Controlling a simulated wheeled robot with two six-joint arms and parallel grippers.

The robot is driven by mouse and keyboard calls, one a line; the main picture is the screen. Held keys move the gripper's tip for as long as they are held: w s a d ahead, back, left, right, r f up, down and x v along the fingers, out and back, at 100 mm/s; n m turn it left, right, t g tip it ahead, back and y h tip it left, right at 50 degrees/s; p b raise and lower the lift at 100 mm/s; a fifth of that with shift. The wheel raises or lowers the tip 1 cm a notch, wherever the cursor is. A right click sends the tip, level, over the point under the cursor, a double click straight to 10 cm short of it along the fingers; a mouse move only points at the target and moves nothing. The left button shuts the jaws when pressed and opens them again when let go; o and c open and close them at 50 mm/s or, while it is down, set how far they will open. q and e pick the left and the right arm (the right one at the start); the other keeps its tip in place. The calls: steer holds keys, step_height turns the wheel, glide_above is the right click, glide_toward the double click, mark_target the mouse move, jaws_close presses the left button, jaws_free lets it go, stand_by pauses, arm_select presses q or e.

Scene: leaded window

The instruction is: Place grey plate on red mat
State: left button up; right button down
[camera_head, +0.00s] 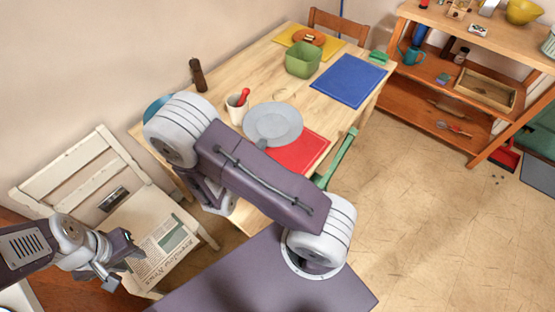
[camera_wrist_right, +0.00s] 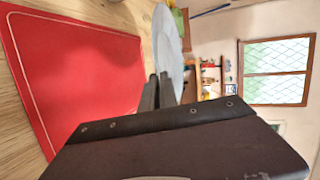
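The grey plate (camera_head: 273,124) is round and overlaps the upper left part of the red mat (camera_head: 300,153) in the head view. In the right wrist view the plate (camera_wrist_right: 168,45) shows nearly edge-on, apart from the red mat (camera_wrist_right: 75,70). My right gripper's fingers (camera_wrist_right: 158,92) are close together at the plate's rim and appear closed on it. In the head view my right arm hides most of that gripper and part of the mat. My left gripper (camera_head: 116,268) is empty, its fingers apart, near the white chair.
A mug with a red-handled tool (camera_head: 238,103) and a pepper mill (camera_head: 198,75) stand behind the plate. A blue mat (camera_head: 348,81), a green bowl (camera_head: 302,60) and a yellow mat (camera_head: 290,34) lie further along the table.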

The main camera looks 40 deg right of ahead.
steer(key=s+d+f+m+g+h+b, duration=0.1)
steer(key=d+f+b, duration=0.15)
steer(key=d, duration=0.35)
steer(key=s+d+f+m+g+b, duration=0.1)
steer(key=s+d+b, duration=0.15)
steer(key=d, duration=0.25)
steer(key=w+a+f+b, duration=0.1)
steer(key=a+f, duration=0.1)
steer(key=a, duration=0.1)
steer(key=a+f+b, duration=0.2)
steer(key=a, duration=0.2)
steer(key=w+a+f+b, duration=0.1)
steer(key=a+f, duration=0.2)
steer(key=a, duration=0.1)
steer(key=shift+w+a, duration=0.2)
steer(key=shift+w, duration=0.1)
step_height(320, 180, down, 4)
steer(key=shift+r+b, duration=0.15)
steer(key=shift+b, duration=0.8)
